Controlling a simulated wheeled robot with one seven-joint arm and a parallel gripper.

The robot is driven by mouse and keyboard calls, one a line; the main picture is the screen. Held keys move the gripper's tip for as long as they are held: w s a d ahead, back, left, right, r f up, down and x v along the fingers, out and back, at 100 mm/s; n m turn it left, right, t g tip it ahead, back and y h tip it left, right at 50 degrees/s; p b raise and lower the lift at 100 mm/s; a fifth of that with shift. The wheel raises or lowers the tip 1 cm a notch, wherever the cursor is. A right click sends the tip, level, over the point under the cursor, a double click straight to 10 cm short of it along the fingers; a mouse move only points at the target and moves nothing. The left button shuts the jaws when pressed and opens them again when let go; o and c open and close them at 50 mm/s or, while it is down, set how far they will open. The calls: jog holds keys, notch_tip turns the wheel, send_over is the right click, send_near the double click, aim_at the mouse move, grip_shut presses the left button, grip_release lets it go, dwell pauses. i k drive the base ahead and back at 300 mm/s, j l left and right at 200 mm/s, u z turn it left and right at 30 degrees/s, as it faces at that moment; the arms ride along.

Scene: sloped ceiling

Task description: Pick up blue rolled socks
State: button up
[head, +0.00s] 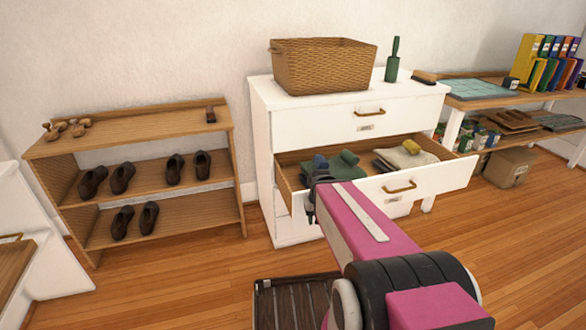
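The small blue roll (320,163), which looks like the blue rolled socks, lies at the left end of the open drawer (438,180) of the white dresser. It rests on or against folded green cloth (345,172), beside a green roll (350,157). My gripper (311,214) is at the far end of my pink arm, by the left part of the drawer front, just below the blue roll in the picture. It is small and dark, and its fingers are too unclear to show whether they are open or shut. My arm hides part of the drawer front.
A yellow roll (411,146) lies on beige cloth (404,159) at the drawer's right. A wicker basket (322,66) and a green lint roller (393,62) stand on the dresser. A wooden shoe rack (195,208) is at left. The floor between rack and dresser is clear.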

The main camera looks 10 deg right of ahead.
aim_at(320, 160)
jog(key=u, duration=0.75)
jog(key=l+u, duration=0.8)
jog(key=l, duration=0.15)
jog(key=k+l+u, duration=0.15)
jog(key=l+u, duration=0.25)
jog(key=k+l+u, duration=0.15)
jog(key=l+u, duration=0.25)
jog(key=k+l+u, duration=0.2)
jog(key=l+u, duration=0.2)
